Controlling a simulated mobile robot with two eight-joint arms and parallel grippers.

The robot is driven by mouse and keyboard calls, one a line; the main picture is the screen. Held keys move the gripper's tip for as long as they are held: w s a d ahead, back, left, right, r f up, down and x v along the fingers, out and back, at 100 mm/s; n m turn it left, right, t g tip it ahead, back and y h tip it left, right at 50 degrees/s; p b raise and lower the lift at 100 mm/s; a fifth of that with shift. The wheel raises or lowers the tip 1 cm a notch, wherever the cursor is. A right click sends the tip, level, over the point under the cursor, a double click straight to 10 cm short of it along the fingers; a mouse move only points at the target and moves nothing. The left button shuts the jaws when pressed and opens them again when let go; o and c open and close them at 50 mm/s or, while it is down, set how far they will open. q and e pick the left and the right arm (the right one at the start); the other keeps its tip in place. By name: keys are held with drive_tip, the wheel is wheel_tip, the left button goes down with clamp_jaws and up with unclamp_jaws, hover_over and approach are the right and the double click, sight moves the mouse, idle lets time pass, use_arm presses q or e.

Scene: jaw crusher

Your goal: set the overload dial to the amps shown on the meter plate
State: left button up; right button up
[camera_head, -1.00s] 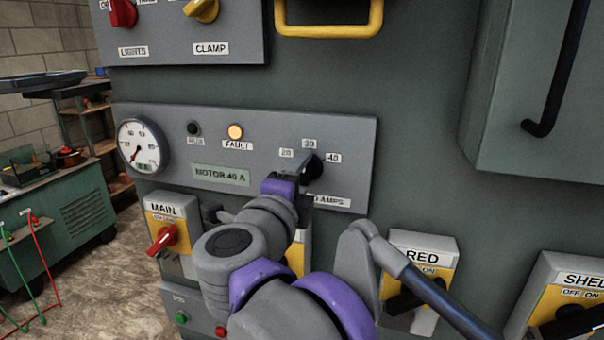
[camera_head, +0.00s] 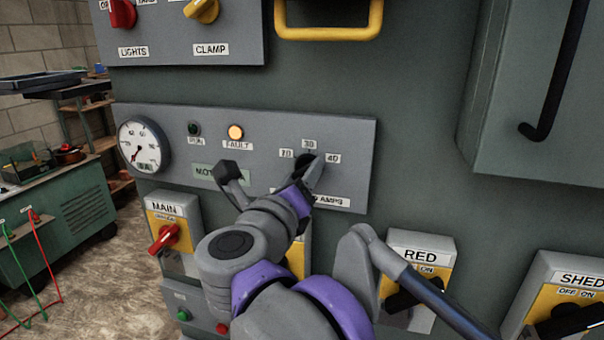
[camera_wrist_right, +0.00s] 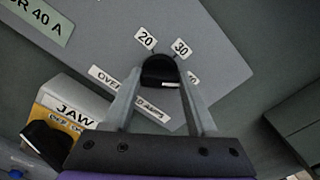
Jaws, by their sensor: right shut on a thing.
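The black overload dial (camera_head: 304,162) sits on the grey panel, with 20, 30 and 40 labels around it. My right gripper (camera_head: 313,172) is shut on it, and the fingers hide much of it in the head view. In the right wrist view, the two fingers flank the dial (camera_wrist_right: 161,72), and the 20 and 30 labels show above it. I cannot tell clearly which number it points to. My left gripper is not in view.
A round gauge (camera_head: 143,146) and a lit amber FAULT lamp (camera_head: 236,132) are left of the dial. MAIN (camera_head: 166,225), RED (camera_head: 418,270) and SHED (camera_head: 572,293) switches sit below. A yellow handle (camera_head: 330,30) juts out above.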

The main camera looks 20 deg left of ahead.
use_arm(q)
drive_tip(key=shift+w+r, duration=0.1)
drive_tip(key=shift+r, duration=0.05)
use_arm(e)
drive_tip(key=shift+m, duration=0.6)
drive_tip(key=o, duration=1.4)
drive_tip(key=shift+c, duration=0.2)
drive_tip(key=shift+s, duration=0.1)
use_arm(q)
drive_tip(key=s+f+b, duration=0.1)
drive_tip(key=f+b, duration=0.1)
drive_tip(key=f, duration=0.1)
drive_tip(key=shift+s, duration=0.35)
use_arm(e)
drive_tip(key=s, duration=1)
drive_tip(key=shift+s+a, duration=0.2)
drive_tip(key=shift+s, duration=0.1)
